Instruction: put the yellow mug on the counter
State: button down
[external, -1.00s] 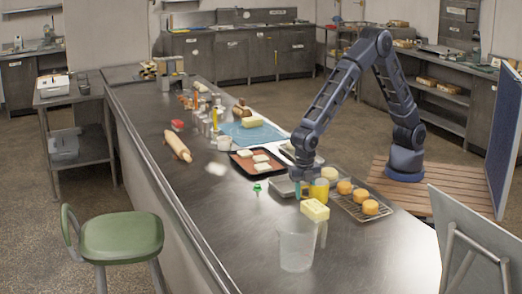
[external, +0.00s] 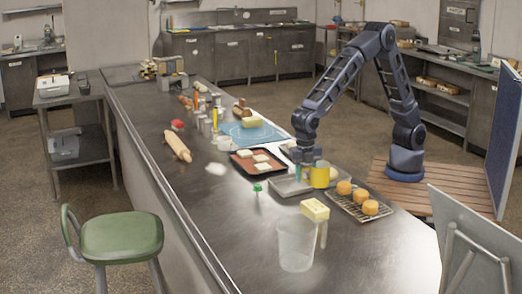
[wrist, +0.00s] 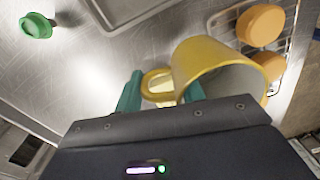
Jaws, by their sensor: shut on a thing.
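The yellow mug (external: 320,175) is in my gripper (external: 306,178), held above the steel counter (external: 228,210) in front of the grey tray and beside the cooling rack. In the wrist view the mug (wrist: 205,62) shows its open mouth towards the lower right. Its handle lies between the teal fingers of my gripper (wrist: 162,92), which are shut on it. The mug's base is not clearly visible, and the exact gap to the counter is hard to judge.
A wire rack (external: 348,206) with round orange cakes is right of the mug. A grey tray (external: 283,189) is left. The counter's front left is clear.

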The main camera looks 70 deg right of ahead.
notch_tip(320, 180, up, 13)
dwell(0.9)
jog(key=shift+f, duration=0.1)
dwell(2.9)
notch_tip(320, 180, down, 12)
jog(key=shift+r, duration=0.15)
dwell(0.5)
jog(key=shift+r, duration=0.15)
notch_tip(320, 180, up, 12)
notch_tip(320, 180, down, 20)
jog(key=shift+f, duration=0.15)
jog(key=r, duration=1)
jog(key=shift+w+a+r, duration=0.3)
jog(key=shift+a+r, duration=0.05)
dwell(0.9)
